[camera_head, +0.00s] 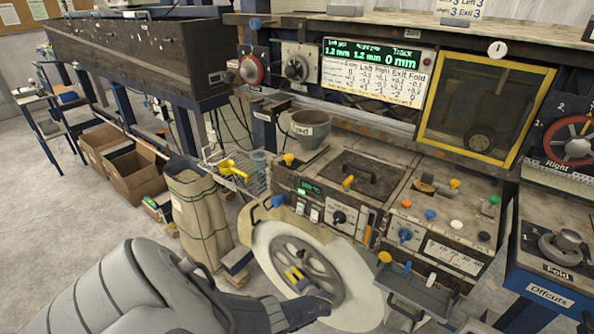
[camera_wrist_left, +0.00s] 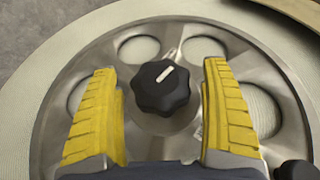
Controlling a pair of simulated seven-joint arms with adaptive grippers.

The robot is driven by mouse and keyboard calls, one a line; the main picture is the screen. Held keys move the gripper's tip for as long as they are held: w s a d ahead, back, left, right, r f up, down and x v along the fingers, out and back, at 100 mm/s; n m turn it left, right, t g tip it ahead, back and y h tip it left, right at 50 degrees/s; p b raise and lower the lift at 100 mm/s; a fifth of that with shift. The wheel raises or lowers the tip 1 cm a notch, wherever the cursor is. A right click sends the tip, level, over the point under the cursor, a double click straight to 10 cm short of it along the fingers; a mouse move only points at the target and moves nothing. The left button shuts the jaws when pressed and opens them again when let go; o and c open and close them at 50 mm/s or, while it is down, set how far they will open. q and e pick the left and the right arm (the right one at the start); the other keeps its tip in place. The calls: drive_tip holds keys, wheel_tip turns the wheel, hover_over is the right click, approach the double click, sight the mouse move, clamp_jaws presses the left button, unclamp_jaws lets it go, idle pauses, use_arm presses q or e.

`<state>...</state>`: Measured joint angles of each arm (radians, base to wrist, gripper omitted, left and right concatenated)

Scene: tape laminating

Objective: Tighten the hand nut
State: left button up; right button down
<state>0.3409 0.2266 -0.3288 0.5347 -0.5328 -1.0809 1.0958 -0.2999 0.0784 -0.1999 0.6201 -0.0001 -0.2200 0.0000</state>
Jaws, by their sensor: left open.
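The hand nut (camera_wrist_left: 160,87) is a black lobed knob with a white line on its face. It sits at the centre of a metal spoked reel hub (camera_wrist_left: 95,62), which also shows in the head view (camera_head: 318,262). A wide roll of pale tape (camera_head: 358,295) surrounds the hub. My left gripper (camera_wrist_left: 165,105) has two yellow ribbed fingers. They are open, one on each side of the nut, with a visible gap on both sides. In the head view my left gripper (camera_head: 296,275) is in front of the hub, and the nut is hard to make out there. My right gripper is not in view.
The machine's control panel (camera_head: 340,215) stands just behind the roll. A grey tray (camera_head: 415,290) juts out at its right. A burlap sack (camera_head: 200,215) stands on the floor left of the roll, with cardboard boxes (camera_head: 135,177) farther back. The blue Offcuts bin (camera_head: 545,290) is at the right.

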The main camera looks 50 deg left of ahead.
use_arm(q)
drive_tip(key=shift+d+r, duration=0.2)
drive_tip(key=shift+d, duration=0.25)
drive_tip(key=v, duration=1.1)
drive_tip(key=shift+r, duration=0.1)
drive_tip(key=s+a+t+h, duration=0.1)
drive_tip(key=s+a, duration=1.1)
drive_tip(key=s, duration=0.2)
drive_tip(key=w+d+r+n+t+h, duration=0.1)
drive_tip(key=w+d+r+t+h, duration=0.35)
drive_tip(key=w+d+h, duration=0.2)
drive_tip(key=shift+y, duration=0.55)
drive_tip(key=x, duration=1.6)
drive_tip(key=shift+s+d+f, duration=0.15)
drive_tip(key=shift+d+f, duration=0.25)
